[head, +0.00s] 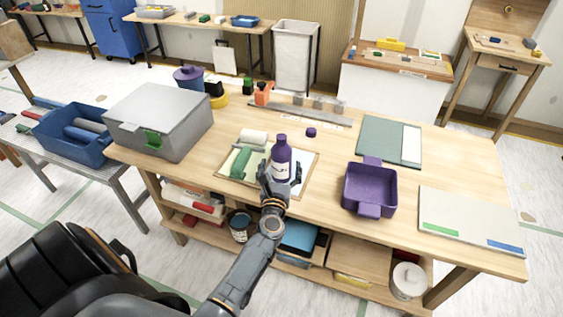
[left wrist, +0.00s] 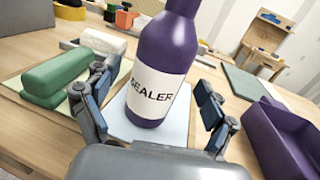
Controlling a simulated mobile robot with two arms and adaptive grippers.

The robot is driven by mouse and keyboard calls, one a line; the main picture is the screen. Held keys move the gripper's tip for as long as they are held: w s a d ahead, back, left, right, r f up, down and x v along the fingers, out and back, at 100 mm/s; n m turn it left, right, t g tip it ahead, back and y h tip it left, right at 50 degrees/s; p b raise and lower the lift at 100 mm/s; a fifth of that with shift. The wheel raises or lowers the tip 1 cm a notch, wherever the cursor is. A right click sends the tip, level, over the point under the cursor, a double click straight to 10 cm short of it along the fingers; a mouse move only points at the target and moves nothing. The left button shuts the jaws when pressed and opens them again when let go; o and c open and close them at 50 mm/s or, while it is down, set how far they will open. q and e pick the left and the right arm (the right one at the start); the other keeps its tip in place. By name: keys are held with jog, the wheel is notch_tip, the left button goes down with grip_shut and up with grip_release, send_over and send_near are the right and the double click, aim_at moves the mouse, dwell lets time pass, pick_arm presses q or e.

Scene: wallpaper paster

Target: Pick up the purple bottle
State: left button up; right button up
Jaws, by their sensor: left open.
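The purple bottle (head: 281,155) stands upright on a light board on the wooden table. It has a purple cap and a white label reading "SEALER" in the left wrist view (left wrist: 168,50). My left gripper (head: 280,180) is at the bottle's near side. In the left wrist view its open fingers (left wrist: 158,105) stand to the left and right of the bottle, with a gap on the right side. Whether the left finger touches the bottle I cannot tell. My right gripper is not in view.
A green block (head: 240,163) and a white roll (head: 253,137) lie left of the bottle. A purple tray (head: 393,187) stands to the right, a grey case (head: 150,112) to the left. A small purple cap (head: 311,132) lies behind.

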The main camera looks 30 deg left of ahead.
pick_arm(q)
jog(key=x, duration=0.3)
jog(key=shift+s+f, duration=0.1)
jog(key=shift+f, duration=0.05)
jog(key=c, duration=1.3)
jog(key=shift+c, duration=1.2)
